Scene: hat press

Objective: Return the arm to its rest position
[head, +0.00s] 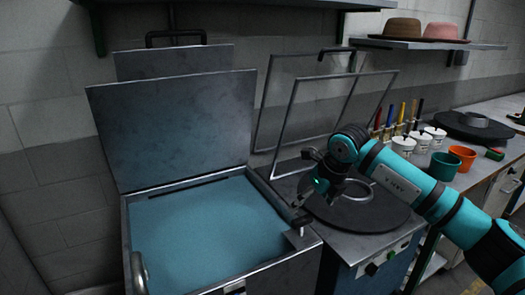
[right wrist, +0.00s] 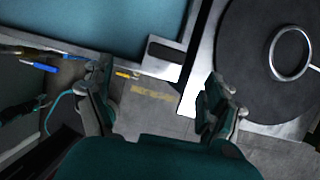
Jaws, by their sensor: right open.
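My right arm (head: 405,185) reaches in from the right in the head view. Its gripper (head: 306,190) is open and empty, above the gap between the blue-padded press and the round black plate. In the right wrist view the two fingers of this gripper (right wrist: 160,100) stand wide apart, with only the floor and the edges of the machines between and beyond them. My left gripper is not in view.
The press (head: 205,225) has its lid (head: 175,125) raised. A black round plate (head: 385,212) with a metal ring (head: 352,192) lies right of it. Cups (head: 441,166), brushes and two hats (head: 403,28) are farther right.

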